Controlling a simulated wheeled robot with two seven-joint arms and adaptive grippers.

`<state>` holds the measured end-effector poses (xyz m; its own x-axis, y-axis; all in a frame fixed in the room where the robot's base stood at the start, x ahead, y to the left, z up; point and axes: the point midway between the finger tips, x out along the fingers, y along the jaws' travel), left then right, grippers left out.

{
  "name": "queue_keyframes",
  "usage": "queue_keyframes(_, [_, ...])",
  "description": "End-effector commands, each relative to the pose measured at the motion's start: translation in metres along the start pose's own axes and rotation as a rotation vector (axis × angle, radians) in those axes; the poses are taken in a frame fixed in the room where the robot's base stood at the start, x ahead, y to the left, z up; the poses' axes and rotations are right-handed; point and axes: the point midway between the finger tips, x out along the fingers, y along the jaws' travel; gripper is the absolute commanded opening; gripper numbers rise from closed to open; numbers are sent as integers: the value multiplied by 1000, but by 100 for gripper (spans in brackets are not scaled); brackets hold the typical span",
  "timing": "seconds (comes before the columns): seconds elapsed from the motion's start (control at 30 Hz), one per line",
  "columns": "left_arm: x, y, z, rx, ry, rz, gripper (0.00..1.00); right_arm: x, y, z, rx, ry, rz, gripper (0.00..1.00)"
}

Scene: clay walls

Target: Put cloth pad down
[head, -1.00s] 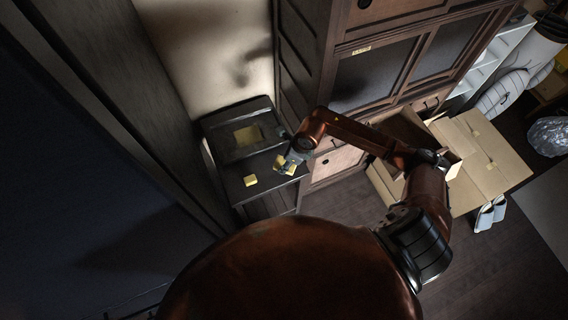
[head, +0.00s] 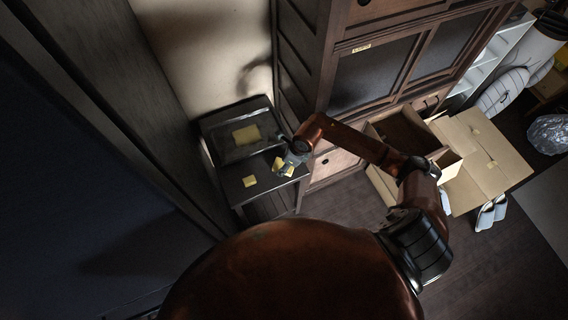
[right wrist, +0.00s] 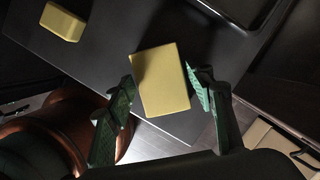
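A yellow cloth pad (right wrist: 162,82) sits between the two green fingertips of my right gripper (right wrist: 160,72) in the right wrist view, its sides lined up with them. The fingers look closed on its two sides, though contact is hard to make out. In the head view this pad (head: 279,164) is partly hidden by the right gripper (head: 290,163), over the right part of a dark cabinet top (head: 230,175). A second yellow pad (head: 250,181) lies on that top to the left and also shows in the right wrist view (right wrist: 63,22). My left gripper is not in view.
A dark tray (head: 219,150) with a yellow piece (head: 246,135) in it stands at the back of the cabinet top. A tall wooden cabinet (head: 300,60) rises behind it. Open cardboard boxes (head: 485,160) and slippers (head: 490,213) are on the floor at right.

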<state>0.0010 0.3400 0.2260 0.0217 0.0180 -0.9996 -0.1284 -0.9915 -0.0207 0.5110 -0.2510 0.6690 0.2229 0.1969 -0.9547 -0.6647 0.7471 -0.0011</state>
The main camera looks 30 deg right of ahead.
Motion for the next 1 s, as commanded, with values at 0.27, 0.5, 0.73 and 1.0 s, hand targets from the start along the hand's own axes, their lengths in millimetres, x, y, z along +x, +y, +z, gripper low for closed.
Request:
queue_keyframes(0.27, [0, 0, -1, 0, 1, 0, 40, 0, 0, 0, 0, 0, 0, 60])
queue_keyframes(0.5, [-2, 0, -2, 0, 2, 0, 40, -8, -1, 0, -1, 0, -2, 60])
queue_keyframes(0.73, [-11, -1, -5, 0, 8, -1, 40, -51, -2, 1, -3, 0, -5, 60])
queue_keyframes(1.0, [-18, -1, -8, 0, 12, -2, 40, -102, -1, 1, -2, 0, -3, 60])
